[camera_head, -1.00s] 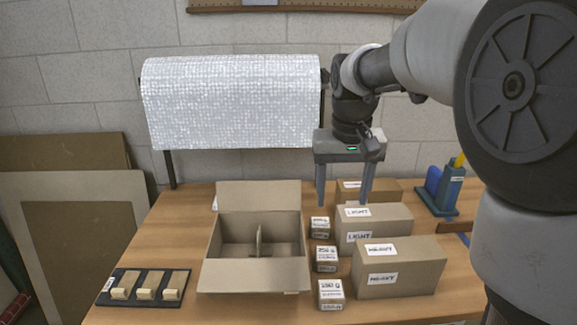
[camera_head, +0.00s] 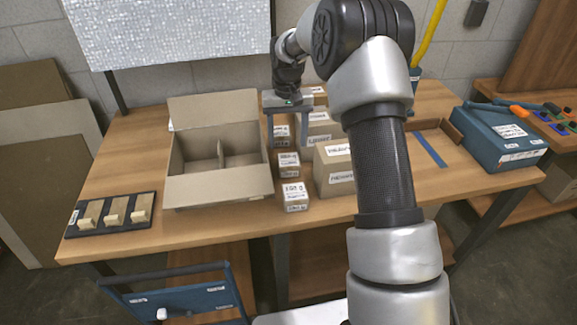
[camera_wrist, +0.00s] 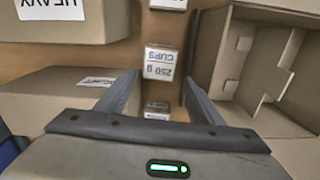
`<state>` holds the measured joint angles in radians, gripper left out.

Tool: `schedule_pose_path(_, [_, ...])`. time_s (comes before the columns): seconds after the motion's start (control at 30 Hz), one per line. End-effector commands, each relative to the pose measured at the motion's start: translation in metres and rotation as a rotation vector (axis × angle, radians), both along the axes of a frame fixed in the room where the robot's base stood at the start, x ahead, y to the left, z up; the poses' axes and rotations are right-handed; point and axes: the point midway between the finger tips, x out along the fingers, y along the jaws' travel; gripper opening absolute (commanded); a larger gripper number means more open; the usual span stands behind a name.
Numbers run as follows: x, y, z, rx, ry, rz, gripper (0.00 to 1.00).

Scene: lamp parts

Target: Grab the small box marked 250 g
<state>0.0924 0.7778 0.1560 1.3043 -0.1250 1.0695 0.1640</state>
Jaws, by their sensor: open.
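The small box marked 250 g (camera_head: 288,164) is the middle one in a row of small cartons on the wooden table. In the wrist view, its label (camera_wrist: 159,69) reads upside down as 250 g and CUPS. My gripper (camera_head: 287,143) is open and points down over the far end of this row. In the wrist view, my gripper's fingertips (camera_wrist: 160,68) appear on either side of the 250 g box, with gaps to both sides. I see no contact. The far small box (camera_head: 281,132) shows partly behind the fingers.
The front small box (camera_head: 294,197) stands nearer the table edge. Larger cartons marked HEAVY (camera_head: 334,170) and LIGHT (camera_head: 318,129) stand close on the right. An open divided carton (camera_head: 220,190) is close on the left. A black tray with wooden blocks (camera_head: 112,215) lies farther left.

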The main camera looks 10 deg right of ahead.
Motion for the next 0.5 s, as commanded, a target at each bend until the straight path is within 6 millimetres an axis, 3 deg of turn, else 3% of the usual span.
schedule_pose_path(0.1, [-0.001,0.0,-0.02,0.0,0.002,0.0,0.61])
schedule_pose_path(0.33, [-0.002,0.0,-0.035,0.001,0.001,0.0,0.61])
schedule_pose_path(0.5, [-0.01,-0.001,-0.059,0.0,0.004,0.001,0.61])
